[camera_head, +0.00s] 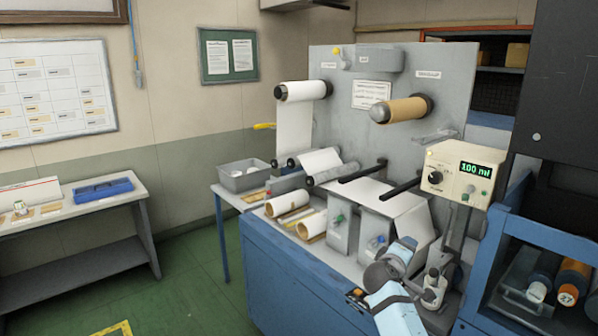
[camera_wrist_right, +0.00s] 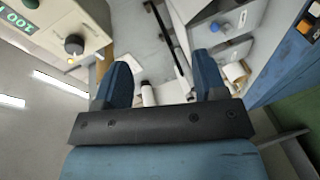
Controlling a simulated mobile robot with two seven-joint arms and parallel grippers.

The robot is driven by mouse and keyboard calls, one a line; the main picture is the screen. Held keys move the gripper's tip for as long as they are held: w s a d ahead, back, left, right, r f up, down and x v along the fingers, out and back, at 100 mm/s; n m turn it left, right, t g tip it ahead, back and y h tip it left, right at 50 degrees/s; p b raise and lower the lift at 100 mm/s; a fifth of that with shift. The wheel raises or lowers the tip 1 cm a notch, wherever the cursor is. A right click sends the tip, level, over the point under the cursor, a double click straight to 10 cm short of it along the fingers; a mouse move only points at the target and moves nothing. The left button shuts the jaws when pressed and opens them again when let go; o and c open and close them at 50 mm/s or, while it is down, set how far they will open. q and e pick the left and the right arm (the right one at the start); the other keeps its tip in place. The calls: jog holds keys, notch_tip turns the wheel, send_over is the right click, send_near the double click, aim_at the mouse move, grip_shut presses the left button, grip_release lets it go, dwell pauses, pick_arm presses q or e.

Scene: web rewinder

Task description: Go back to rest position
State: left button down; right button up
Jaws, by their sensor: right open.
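My right arm (camera_head: 392,304) comes in at the bottom of the head view, in front of the web rewinder (camera_head: 345,130), over the right part of its bench. Its fingers cannot be made out clearly there. In the right wrist view my right gripper (camera_wrist_right: 162,75) has its two blue fingers spread apart. Nothing is held between them; the bench and white rolls show beyond the gap. My left gripper is not in view.
The control box (camera_head: 458,178) with a green display stands close to my right arm; it also shows in the wrist view (camera_wrist_right: 55,35). A blue rack (camera_head: 540,235) with rolls stands at right. Paper rolls (camera_head: 287,203) lie on the bench.

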jog(key=s+a+f+y, duration=0.2)
jog(key=s+f+y, duration=0.2)
jog(key=s+f, duration=0.7)
jog(key=s+a+f+y, duration=0.2)
jog(key=s+f+y, duration=0.2)
jog(key=s+f, duration=0.7)
jog(key=s+a+f+m+y, duration=0.2)
jog(key=s+f, duration=0.1)
jog(key=s, duration=0.8)
jog(key=s+a+f+m+g+y, duration=0.1)
jog(key=s+a+f+m+y, duration=0.1)
jog(key=s, duration=0.9)
jog(key=shift+s+a+f+m+y, duration=0.2)
jog(key=shift+f+m+y, duration=0.25)
jog(key=shift+m+y, duration=0.05)
